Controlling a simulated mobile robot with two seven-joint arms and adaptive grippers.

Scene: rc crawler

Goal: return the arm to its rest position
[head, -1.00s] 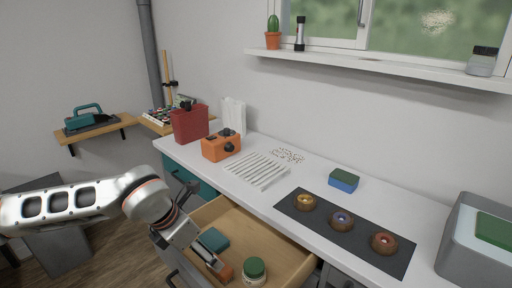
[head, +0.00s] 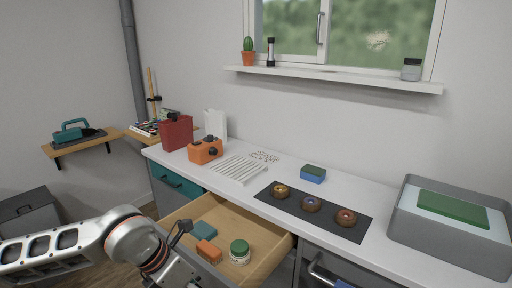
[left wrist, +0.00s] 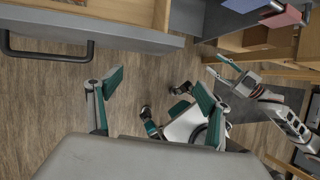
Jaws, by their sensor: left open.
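My left arm comes in from the lower left in the head view. Its gripper (head: 185,257) is low beside the front left of the open drawer (head: 262,228), partly cut off by the bottom edge. In the left wrist view the left gripper (left wrist: 155,90) has its two teal-padded fingers wide apart, with nothing between them and floor below. An orange block (head: 208,251) lies in the drawer, clear of the gripper. A second arm (left wrist: 270,103), seemingly my right, shows at the right of the left wrist view; its small gripper (left wrist: 222,67) is hard to read.
The drawer also holds a teal block (head: 204,230) and a green-lidded jar (head: 239,250). A drawer handle (left wrist: 45,55) juts out near the left gripper. The counter (head: 240,190) carries a red canister (head: 176,134), an orange box (head: 205,151) and a grey bin (head: 399,233).

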